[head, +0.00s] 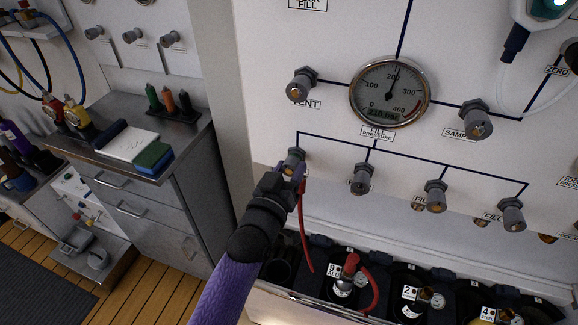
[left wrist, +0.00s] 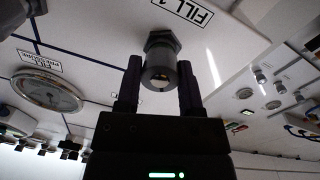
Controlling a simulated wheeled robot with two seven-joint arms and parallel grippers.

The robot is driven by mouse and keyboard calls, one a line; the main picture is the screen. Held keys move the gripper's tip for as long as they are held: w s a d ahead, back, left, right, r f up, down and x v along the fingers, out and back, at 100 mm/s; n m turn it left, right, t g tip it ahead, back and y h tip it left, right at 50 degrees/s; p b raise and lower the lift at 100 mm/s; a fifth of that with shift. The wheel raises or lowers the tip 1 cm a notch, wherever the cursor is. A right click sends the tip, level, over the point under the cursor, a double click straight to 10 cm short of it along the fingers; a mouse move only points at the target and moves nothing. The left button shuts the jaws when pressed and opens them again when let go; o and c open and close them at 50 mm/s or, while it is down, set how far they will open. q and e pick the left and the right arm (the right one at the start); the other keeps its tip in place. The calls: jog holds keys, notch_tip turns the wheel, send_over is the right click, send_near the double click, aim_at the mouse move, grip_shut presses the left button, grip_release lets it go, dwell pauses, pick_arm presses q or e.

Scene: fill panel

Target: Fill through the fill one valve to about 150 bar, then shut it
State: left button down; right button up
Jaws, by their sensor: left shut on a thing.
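The fill one valve is a grey knob (head: 294,156) at the left end of the lower row on the white panel. In the left wrist view the knob (left wrist: 160,72) sits beside the FILL 1 label (left wrist: 184,11). My left gripper (head: 291,172) is shut on this knob, one finger on each side, as the left wrist view (left wrist: 159,90) shows. The fill pressure gauge (head: 390,93) has its needle near 200, and its small display seems to read 210 bar. The gauge also shows in the left wrist view (left wrist: 47,88). My right gripper is not in view.
Other fill valves (head: 362,179) continue the row to the right. The VENT knob (head: 301,83) and SAMPLE knob (head: 476,119) are above. A red hose (head: 304,235) hangs beside my left gripper. A steel cabinet (head: 150,205) is at left.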

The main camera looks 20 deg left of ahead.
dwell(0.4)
pick_arm(q)
jog(key=shift+c, duration=1.2)
grip_release()
jog(key=shift+s, duration=0.25)
jog(key=s+p, duration=0.1)
jog(key=s, duration=0.8)
jog(key=shift+s+a+f, duration=0.15)
jog(key=shift+s+a, duration=0.05)
jog(key=shift+a, duration=0.2)
